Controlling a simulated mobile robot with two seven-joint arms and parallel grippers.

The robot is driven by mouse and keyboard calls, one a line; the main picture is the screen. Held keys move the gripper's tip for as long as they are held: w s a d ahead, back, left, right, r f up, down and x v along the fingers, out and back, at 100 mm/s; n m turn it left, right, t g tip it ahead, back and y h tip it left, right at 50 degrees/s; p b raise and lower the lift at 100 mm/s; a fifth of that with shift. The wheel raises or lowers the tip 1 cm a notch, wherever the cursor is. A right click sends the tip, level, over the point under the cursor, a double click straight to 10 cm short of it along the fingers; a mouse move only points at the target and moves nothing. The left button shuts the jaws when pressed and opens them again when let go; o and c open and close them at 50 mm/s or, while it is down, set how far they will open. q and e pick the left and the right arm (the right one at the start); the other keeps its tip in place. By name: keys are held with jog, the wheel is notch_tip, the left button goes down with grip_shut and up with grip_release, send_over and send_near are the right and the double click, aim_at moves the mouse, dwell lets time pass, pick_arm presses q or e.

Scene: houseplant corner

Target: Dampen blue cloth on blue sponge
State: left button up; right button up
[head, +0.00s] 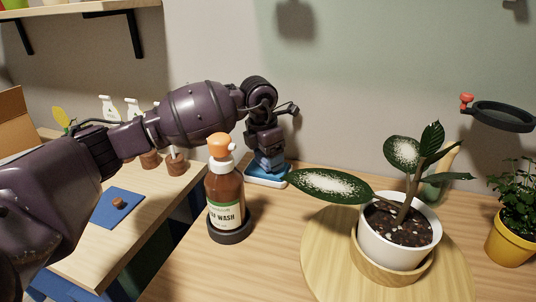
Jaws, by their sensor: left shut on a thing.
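My left gripper (268,152) points down at the back of the wooden table and is shut on the blue cloth (270,163). The cloth is a small, dark blue bundle below the fingers. Directly under it, the blue sponge (256,174) lies flat in a shallow, pale-rimmed tray. The cloth looks to be at the sponge's top, but I cannot tell whether they touch. The gripper and cloth hide part of the sponge. My right gripper is not in view.
A brown bottle (225,193) with an orange pump stands on a dark coaster, left in front of the sponge. A white-potted plant (399,240) stands on a round board (325,262) to the right, one leaf reaching towards the sponge. A yellow-potted plant (510,240) is at far right.

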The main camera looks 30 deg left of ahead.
pick_arm(q)
jog(key=shift+f, duration=0.25)
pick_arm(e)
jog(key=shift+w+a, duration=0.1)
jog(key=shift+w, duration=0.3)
pick_arm(q)
jog(key=shift+f, duration=0.1)
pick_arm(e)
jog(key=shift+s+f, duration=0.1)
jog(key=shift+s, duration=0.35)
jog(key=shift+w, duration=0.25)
pick_arm(q)
jog(key=shift+f, duration=0.1)
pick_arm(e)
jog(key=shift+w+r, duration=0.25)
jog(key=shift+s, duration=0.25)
pick_arm(q)
jog(key=shift+r+p, duration=0.45)
jog(key=shift+r, duration=0.8)
jog(key=shift+r+p, duration=0.55)
jog(key=shift+r, duration=1.75)
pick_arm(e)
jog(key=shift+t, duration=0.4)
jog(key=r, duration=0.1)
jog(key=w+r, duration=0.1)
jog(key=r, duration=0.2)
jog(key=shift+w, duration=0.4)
